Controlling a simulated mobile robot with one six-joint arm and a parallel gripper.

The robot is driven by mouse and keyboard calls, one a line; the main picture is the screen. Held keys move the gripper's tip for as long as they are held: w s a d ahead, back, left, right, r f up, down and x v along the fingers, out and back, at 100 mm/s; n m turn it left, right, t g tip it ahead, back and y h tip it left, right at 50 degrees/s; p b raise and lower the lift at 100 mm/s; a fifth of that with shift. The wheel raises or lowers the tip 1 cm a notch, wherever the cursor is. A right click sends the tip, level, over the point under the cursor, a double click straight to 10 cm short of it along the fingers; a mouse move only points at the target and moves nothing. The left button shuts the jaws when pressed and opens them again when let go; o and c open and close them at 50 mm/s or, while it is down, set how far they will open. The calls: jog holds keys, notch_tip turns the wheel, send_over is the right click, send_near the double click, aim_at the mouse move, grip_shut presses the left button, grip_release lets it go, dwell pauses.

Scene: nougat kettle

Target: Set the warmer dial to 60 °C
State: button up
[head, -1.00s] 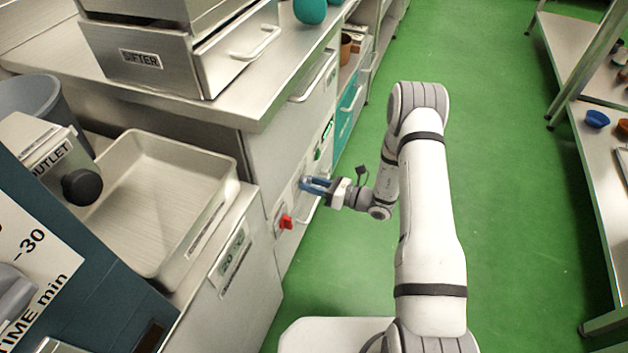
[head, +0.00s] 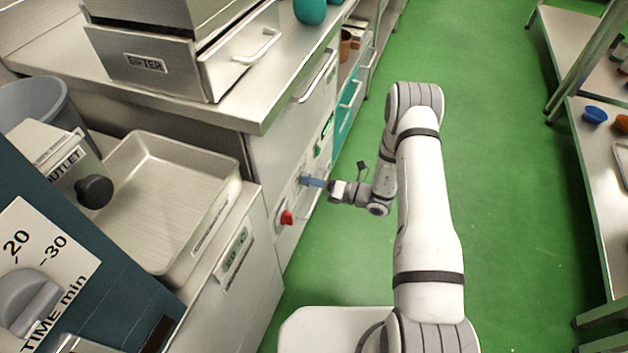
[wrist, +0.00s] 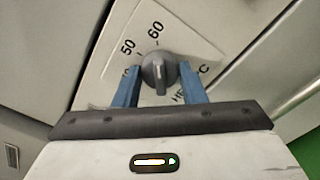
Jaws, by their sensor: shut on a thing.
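The warmer dial (wrist: 158,72) is a round grey knob with a raised ridge, on a pale scale plate (wrist: 190,45) marked 50 and 60. The ridge stands nearly upright in the wrist view, its upper end towards the 60 mark; exact alignment is hard to tell. My gripper (wrist: 160,78) has its blue fingers on either side of the knob and is shut on it. In the head view my gripper (head: 309,181) is at the cabinet front, and its fingers hide most of the dial.
A red switch (head: 286,217) sits left of my gripper on the cabinet front. A steel tray (head: 230,172) stands at left. The green floor (head: 490,220) to the right is clear up to shelving.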

jog(key=shift+s+a+f, duration=0.1)
jog(key=shift+s+a, duration=0.05)
jog(key=shift+s, duration=0.05)
jog(key=o, duration=0.7)
jog(key=shift+o, duration=1.4)
jog(key=shift+w, duration=0.15)
jog(key=shift+d, duration=0.2)
jog(key=p+v, duration=0.1)
jog(key=v, duration=0.6)
jog(key=shift+d, duration=0.25)
